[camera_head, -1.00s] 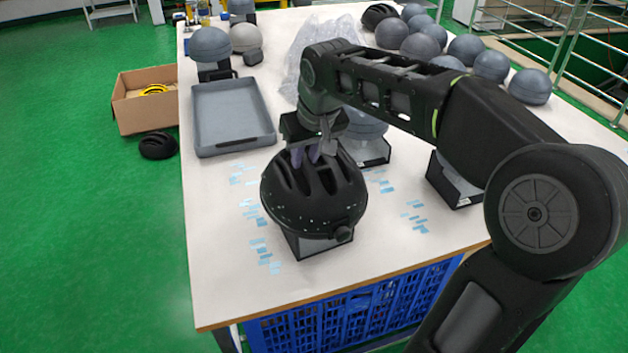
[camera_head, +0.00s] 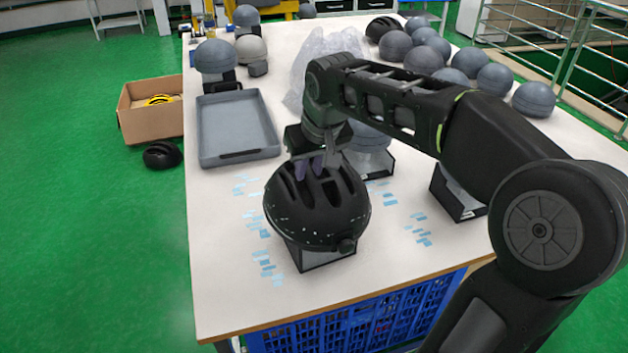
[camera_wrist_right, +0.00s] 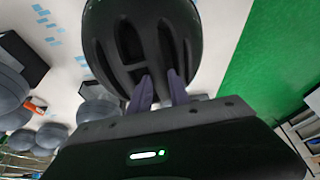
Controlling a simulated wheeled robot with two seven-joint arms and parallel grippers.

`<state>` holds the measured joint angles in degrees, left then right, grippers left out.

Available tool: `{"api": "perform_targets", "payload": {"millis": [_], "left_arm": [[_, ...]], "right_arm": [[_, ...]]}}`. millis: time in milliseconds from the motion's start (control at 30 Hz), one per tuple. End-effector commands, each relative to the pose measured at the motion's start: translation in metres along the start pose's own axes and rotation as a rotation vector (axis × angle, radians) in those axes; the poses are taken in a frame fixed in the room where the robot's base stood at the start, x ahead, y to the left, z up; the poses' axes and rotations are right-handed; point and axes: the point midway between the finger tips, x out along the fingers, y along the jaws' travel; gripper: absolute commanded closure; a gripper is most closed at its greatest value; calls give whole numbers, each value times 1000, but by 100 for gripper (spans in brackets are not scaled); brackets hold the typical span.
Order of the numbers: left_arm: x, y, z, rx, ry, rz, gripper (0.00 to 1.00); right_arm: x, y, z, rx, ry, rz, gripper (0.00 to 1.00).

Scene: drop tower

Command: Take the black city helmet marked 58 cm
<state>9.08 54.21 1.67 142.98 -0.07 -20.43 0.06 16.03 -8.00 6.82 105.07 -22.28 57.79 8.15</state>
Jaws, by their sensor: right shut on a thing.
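A black vented helmet (camera_head: 317,212) sits at the front of the white table, over a small dark-edged stand (camera_head: 318,256). No size mark on it can be read. My right gripper (camera_head: 309,167) comes down on it from above, its purple fingers in the vents, shut on the helmet's shell. The right wrist view shows the helmet (camera_wrist_right: 112,38) close up, with the fingers (camera_wrist_right: 158,92) at its vents. Whether the helmet touches the stand cannot be told. My left gripper is not in view.
A grey tray (camera_head: 203,158) lies at the left of the table (camera_head: 225,295). Grey headforms (camera_head: 477,80) and a black helmet (camera_head: 382,27) stand at the back right. A cardboard box (camera_head: 140,128) and another black helmet (camera_head: 162,155) are on the green floor. Blue tape pieces mark the table.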

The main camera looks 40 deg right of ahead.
Motion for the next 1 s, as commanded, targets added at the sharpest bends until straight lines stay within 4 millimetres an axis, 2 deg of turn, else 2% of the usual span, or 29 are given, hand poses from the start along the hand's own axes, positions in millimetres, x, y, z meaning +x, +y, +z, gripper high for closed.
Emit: {"api": "perform_targets", "payload": {"millis": [167,600,733,1000], "left_arm": [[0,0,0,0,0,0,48],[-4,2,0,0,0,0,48],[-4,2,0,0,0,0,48],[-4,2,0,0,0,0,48]], "right_arm": [[-13,-1,-6,-1,5,-1,100],[-84,0,-36,-1,4,0,100],[-92,0,-39,-1,3,0,100],[-93,0,-39,-1,2,0,100]]}}
